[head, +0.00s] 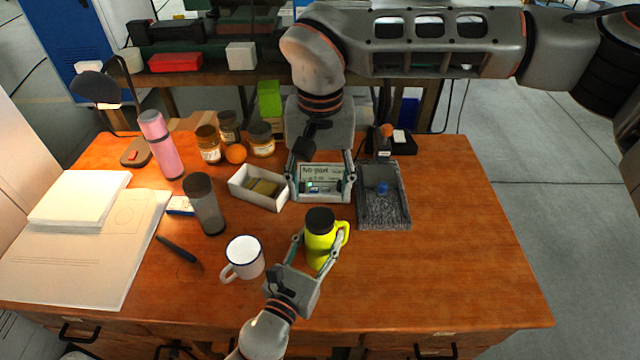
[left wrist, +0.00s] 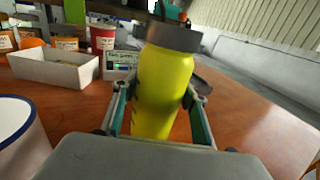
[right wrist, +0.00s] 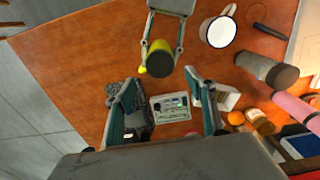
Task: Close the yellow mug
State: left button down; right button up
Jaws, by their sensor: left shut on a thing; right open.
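The yellow mug (head: 318,250) stands on the wooden desk near its front middle, its handle to the right. A black lid (head: 320,220) sits on its top; it also shows in the left wrist view (left wrist: 172,37). I cannot tell whether the lid is pressed or screwed fully down. My left gripper (head: 316,256) is shut on the mug's body, one finger on each side. My right gripper (head: 322,188) is open and empty, behind the mug, above the desk near a small sign-like device (head: 320,180). In the right wrist view the lid (right wrist: 159,62) lies beyond its fingers.
A white enamel mug (head: 245,257) stands left of the yellow mug. A white box (head: 240,192), a grey tumbler (head: 204,205) and a grey tray (head: 370,222) are close by. Jars, an orange and a pink bottle (head: 160,145) stand farther back. The desk's right side is clear.

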aim_at(320, 217)
dwell(0.3)
jog(key=shift+f, duration=4.05)
